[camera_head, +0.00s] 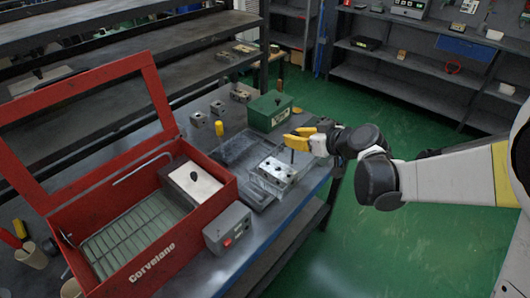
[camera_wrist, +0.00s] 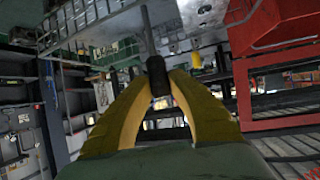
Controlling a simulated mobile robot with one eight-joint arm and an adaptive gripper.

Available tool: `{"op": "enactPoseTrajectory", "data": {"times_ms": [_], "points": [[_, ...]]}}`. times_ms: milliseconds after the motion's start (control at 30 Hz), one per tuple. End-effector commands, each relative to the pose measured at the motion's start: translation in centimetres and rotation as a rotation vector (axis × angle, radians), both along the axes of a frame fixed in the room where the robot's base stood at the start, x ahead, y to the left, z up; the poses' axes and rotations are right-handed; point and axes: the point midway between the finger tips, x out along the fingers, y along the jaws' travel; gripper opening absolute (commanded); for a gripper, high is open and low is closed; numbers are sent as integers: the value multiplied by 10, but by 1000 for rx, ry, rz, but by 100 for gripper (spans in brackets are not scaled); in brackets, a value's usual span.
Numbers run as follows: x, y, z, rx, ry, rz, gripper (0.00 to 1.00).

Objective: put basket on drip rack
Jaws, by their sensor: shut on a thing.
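My gripper (camera_head: 300,138) has yellow fingers and is above the right edge of the bench. In the wrist view, my gripper (camera_wrist: 158,88) is shut on the black grip of an upright rod, the basket's handle (camera_wrist: 148,40). The wire basket (camera_head: 258,192) is below it in the head view, with a silvery valve block (camera_head: 275,172) in it. Its mesh also shows in the wrist view (camera_wrist: 95,22). I cannot tell whether the basket touches the bench. A dark, shallow rack or tray (camera_head: 236,152) lies just behind and left of the basket, and may be the drip rack.
A red washer (camera_head: 222,196) with its lid raised stands at left, a slatted floor inside. A grey control box (camera_head: 228,228) is in front. A green box (camera_head: 270,111) and several small metal blocks (camera_head: 198,120) stand behind. The green floor is clear at right.

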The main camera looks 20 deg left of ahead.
Motion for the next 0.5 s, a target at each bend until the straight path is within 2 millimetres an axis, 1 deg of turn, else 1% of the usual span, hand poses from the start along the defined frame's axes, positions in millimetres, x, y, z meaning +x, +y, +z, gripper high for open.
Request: {"op": "enactPoseTrajectory", "data": {"times_ms": [33, 300, 400, 500], "points": [[4, 9, -8, 2, 1, 1, 0], [28, 58, -42, 0, 0, 1, 0], [35, 72, -51, 2, 1, -1, 0], [39, 81, -55, 1, 0, -1, 0]]}}
